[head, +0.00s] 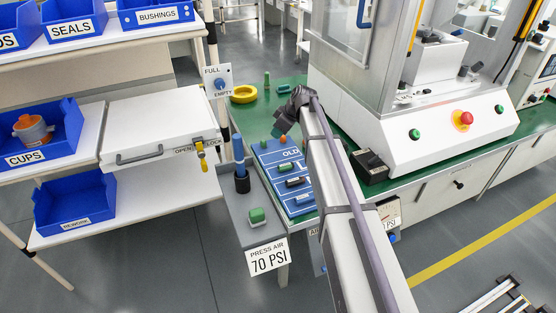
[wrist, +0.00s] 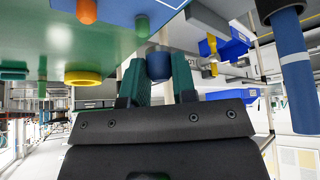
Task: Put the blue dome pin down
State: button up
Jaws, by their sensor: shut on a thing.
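My gripper (wrist: 158,68) is shut on the blue dome pin (wrist: 158,60), which shows as a short dark blue cylinder between the two green fingers in the wrist view. In the head view my gripper (head: 279,129) hangs over the far part of the blue board (head: 262,152) on the green bench; the pin is too small or hidden to make out there. An orange peg (head: 283,139) stands on the board beside the gripper. It also shows in the wrist view (wrist: 87,12), with a green peg (wrist: 142,22) near it. I cannot tell whether the pin touches anything.
A blue cylinder in a black holder (head: 242,183) and a green block (head: 257,215) stand on the grey shelf left of the board. A yellow ring (head: 243,94) lies on the green bench behind. The white press housing (head: 440,130) stands to the right.

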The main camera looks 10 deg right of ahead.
aim_at(275, 155)
notch_tip(275, 155, down, 10)
jog(key=b, duration=0.8)
jog(key=shift+r, duration=0.5)
jog(key=shift+f, duration=0.25)
jog(key=o, duration=0.9)
jog(key=shift+r, duration=0.1)
